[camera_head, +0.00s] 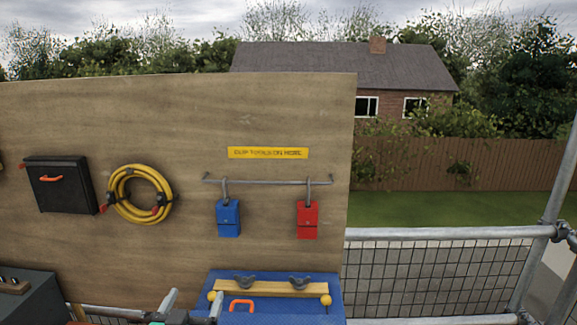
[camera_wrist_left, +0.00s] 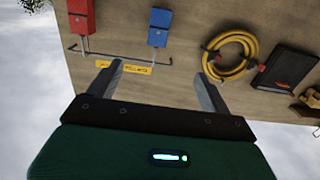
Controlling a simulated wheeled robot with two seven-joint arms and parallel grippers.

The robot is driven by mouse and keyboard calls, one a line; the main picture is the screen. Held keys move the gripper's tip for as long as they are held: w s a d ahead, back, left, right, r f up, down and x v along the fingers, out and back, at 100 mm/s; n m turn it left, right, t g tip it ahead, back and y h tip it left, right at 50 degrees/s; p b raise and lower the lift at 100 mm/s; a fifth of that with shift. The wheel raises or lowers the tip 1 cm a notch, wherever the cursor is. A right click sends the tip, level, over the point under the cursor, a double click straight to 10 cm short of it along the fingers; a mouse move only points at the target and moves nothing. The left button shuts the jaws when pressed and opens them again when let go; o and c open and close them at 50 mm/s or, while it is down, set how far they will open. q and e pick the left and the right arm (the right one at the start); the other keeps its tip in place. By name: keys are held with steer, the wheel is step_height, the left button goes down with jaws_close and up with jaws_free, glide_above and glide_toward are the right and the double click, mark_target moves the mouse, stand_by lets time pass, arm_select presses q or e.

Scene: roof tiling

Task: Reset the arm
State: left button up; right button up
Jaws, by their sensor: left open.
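My left gripper (camera_head: 193,303) is at the bottom of the head view, in front of the plywood board (camera_head: 100,125). It is open, and nothing shows between its fingers. In the left wrist view, which is upside down, its two fingers (camera_wrist_left: 156,85) stand well apart. My right gripper is not in view. A blue tag-like block (camera_head: 228,218) and a red one (camera_head: 307,220) hang by hooks from a grey rail (camera_head: 265,182) on the board. They also hang there in the left wrist view, blue (camera_wrist_left: 158,28) and red (camera_wrist_left: 81,16).
A yellow label (camera_head: 268,153), a coiled yellow hose (camera_head: 127,170) and a black case (camera_head: 60,185) are on the board. Below is a blue surface (camera_head: 300,310) with a wooden bar (camera_head: 265,288) and an orange handle (camera_head: 241,304). Scaffold rails (camera_head: 440,234) and mesh stand at right.

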arm_select(q)
steer(key=s+a+f+g, duration=0.3)
steer(key=s+f+g, duration=0.5)
steer(key=s+f, duration=0.7)
steer(key=s+f+m+g, duration=0.1)
steer(key=s+f+g, duration=0.25)
steer(key=s, duration=0.35)
steer(key=s+f+m+g, duration=0.1)
steer(key=s+f+g, duration=0.2)
steer(key=s+f, duration=0.25)
step_height(320, 180, down, 30)
steer(key=s+g, duration=0.1)
steer(key=s+a+f, duration=0.2)
steer(key=s+f, duration=0.8)
steer(key=s+a+f+g, duration=0.1)
steer(key=s+f, duration=0.9)
steer(key=shift+a+f+y, duration=0.3)
steer(key=shift+a+f, duration=0.05)
steer(key=shift+a, duration=0.05)
